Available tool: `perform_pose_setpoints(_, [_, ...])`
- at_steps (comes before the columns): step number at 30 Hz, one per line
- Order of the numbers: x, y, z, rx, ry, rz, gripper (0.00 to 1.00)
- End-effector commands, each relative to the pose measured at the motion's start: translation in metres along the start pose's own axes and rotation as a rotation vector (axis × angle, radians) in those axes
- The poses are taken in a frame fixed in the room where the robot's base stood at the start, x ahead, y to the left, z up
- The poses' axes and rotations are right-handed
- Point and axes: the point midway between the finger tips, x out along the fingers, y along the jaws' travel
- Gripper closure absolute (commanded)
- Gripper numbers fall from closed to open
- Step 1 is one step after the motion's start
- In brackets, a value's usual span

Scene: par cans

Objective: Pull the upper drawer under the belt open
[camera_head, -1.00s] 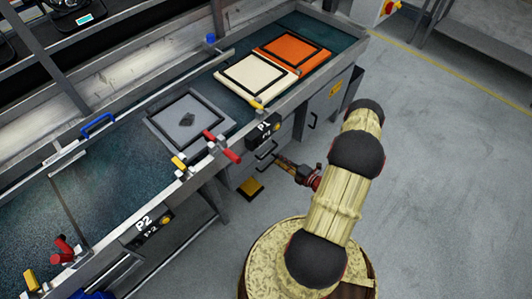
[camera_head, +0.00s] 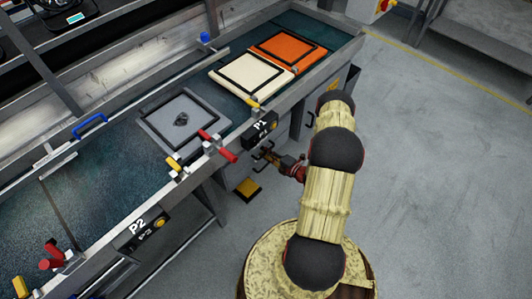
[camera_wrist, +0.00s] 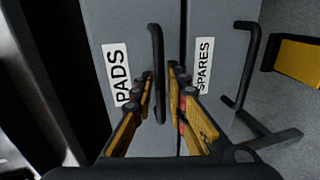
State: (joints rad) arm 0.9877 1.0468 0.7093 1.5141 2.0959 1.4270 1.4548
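The upper drawer is the grey front labelled PADS (camera_wrist: 98,30) in the wrist view, which is turned sideways. Its dark bar handle (camera_wrist: 156,45) stands between my gripper's two fingers (camera_wrist: 160,80). The fingers look apart, one on each side of the bar; whether either touches it is hard to tell. The drawer looks closed. The lower drawer, labelled SPARES (camera_wrist: 215,25), lies beside it with its own dark handle (camera_wrist: 249,60). In the head view my gripper (camera_head: 274,160) is small and partly hidden at the drawers under the belt (camera_head: 100,195).
A P1 control box (camera_head: 262,130) and red and yellow clamps (camera_head: 218,147) line the belt edge above. The floor at right is clear.

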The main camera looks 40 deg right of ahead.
Motion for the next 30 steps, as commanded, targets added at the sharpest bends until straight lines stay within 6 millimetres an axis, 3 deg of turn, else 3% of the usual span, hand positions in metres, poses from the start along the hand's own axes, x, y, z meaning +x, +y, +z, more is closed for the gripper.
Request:
perform_pose_setpoints(7, [-0.0002,-0.0001,-0.0001,0.0,0.0,0.0,1.0])
perform_pose_setpoints(30, [-0.0008,-0.0007,-0.0009,0.001,0.0,-0.001,1.0])
